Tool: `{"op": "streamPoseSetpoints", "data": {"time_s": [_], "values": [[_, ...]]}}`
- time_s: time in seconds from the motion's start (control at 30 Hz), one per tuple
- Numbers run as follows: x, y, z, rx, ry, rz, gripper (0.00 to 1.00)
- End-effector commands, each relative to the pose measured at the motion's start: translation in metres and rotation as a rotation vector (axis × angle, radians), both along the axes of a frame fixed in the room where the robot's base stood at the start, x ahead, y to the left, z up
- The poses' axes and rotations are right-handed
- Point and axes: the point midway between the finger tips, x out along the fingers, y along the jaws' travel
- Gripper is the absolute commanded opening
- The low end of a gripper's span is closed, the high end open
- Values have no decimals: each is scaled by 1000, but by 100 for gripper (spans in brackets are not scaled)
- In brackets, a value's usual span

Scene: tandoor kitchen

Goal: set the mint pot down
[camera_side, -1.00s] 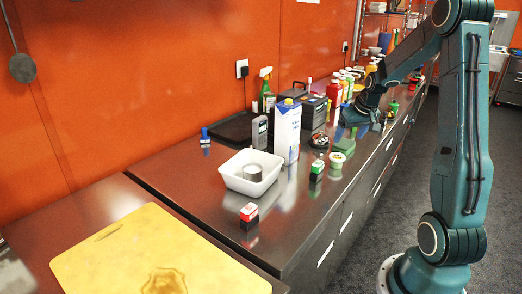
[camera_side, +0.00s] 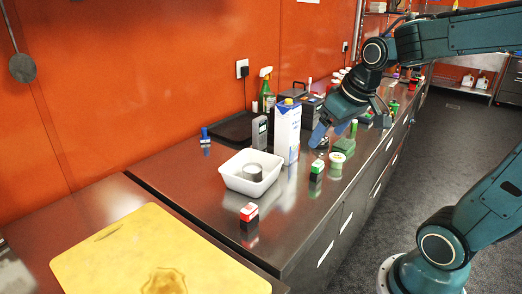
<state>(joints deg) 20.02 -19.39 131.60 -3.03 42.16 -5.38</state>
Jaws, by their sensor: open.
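No label marks the mint pot, so I cannot tell for certain which thing it is. A small round white pot with a green top (camera_side: 337,158) stands upright near the counter's front edge; it may be the one. My gripper (camera_side: 330,134) is open, pointing down over the counter behind this pot, and apart from it. The gripper's blue fingers are beside the tall carton and partly cover a small dark object (camera_side: 320,143) there. I see nothing held between the fingers.
A tall white-and-blue carton (camera_side: 287,132) stands left of my gripper. A green block (camera_side: 345,146) lies close to the pot. A green-and-black block (camera_side: 317,169), white tray (camera_side: 235,183) and red-and-white block (camera_side: 249,212) are nearer. Bottles crowd behind. Counter around the red-and-white block is bare.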

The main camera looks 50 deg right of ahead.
Motion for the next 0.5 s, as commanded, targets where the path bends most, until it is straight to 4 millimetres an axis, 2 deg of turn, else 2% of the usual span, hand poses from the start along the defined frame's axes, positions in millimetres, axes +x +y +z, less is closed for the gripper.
{"op": "streamPoseSetpoints", "data": {"time_s": [0.03, 0.2, 0.3, 0.5], "values": [[-9, 14, 4, -2, -10, 28, 75], [-42, 50, 7, 1, -25, 102, 75], [-62, 66, 7, 5, -34, 143, 75], [-90, 85, 3, 12, -45, 199, 75]]}}
